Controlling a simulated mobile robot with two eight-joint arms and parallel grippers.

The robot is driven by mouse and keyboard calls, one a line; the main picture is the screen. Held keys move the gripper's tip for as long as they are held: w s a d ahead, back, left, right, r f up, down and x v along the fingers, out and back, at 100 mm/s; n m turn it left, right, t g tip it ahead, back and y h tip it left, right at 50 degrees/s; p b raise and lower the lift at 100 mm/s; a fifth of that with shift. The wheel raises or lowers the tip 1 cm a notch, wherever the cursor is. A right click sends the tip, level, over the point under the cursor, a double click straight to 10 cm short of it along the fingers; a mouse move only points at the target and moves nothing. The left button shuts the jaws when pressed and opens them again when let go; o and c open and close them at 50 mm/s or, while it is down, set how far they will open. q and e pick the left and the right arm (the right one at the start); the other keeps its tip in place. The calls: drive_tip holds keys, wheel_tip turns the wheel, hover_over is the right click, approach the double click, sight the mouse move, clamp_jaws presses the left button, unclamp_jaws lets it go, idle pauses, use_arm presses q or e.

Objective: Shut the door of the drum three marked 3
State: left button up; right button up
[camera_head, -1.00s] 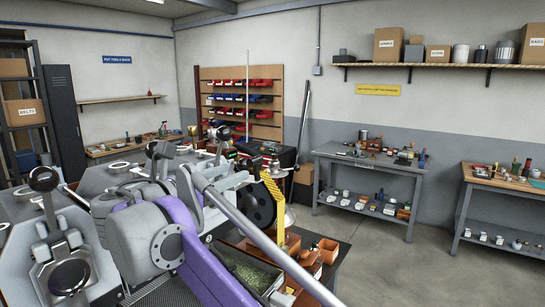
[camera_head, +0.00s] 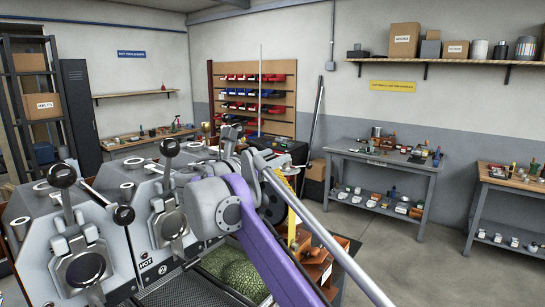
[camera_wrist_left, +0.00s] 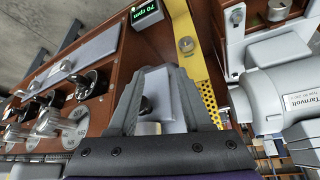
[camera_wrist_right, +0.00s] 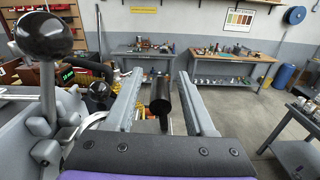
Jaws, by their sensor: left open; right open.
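Drum three's door and its mark do not show clearly; my purple right arm (camera_head: 265,245) covers the area right of the drum marked 2 (camera_head: 172,224). My right gripper (camera_wrist_right: 160,72) is open. A dark cylindrical handle (camera_wrist_right: 160,95) shows between its fingers, and I cannot tell whether they touch it. A black ball knob (camera_wrist_right: 42,35) on a metal lever stands left of the right gripper. My left gripper (camera_wrist_left: 162,68) is open over a brown control panel (camera_wrist_left: 115,70); a pale block (camera_wrist_left: 155,95) shows between its fingers. I cannot make out the left gripper in the head view.
Another drum front with a round window (camera_head: 85,268) stands at the left. A yellow perforated strip (camera_wrist_left: 205,90) and a grey motor (camera_wrist_left: 280,100) are close beside the left gripper. A grey workbench (camera_head: 385,165) stands beyond open floor.

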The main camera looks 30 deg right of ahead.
drive_tip(key=shift+c, duration=0.2)
clamp_jaws()
idle(1.3)
